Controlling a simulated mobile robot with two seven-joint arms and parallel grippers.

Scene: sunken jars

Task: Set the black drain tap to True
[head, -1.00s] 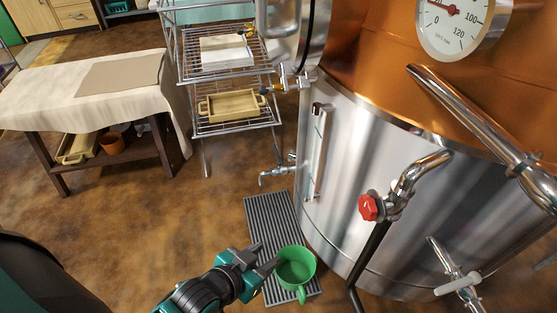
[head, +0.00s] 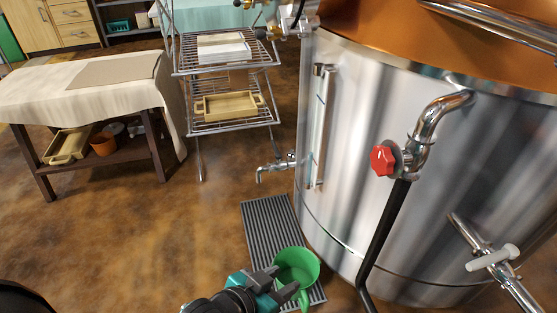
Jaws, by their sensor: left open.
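No tap with a clearly black body shows. A brass and chrome fitting (head: 291,22) at the tank's upper left has a small dark end, but I cannot tell if it is the black drain tap. A chrome tap (head: 275,168) sticks out low on the tank's left side, and a tap with a pale grey handle (head: 493,257) is at lower right. My right gripper is not in view.
The big steel and copper tank (head: 345,130) fills the right. A red valve knob (head: 383,160) sits on its bent pipe. The mug is over a grey floor grate (head: 265,222). A wire rack (head: 232,127) and a cloth-covered table (head: 85,85) stand at left; brown floor between is clear.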

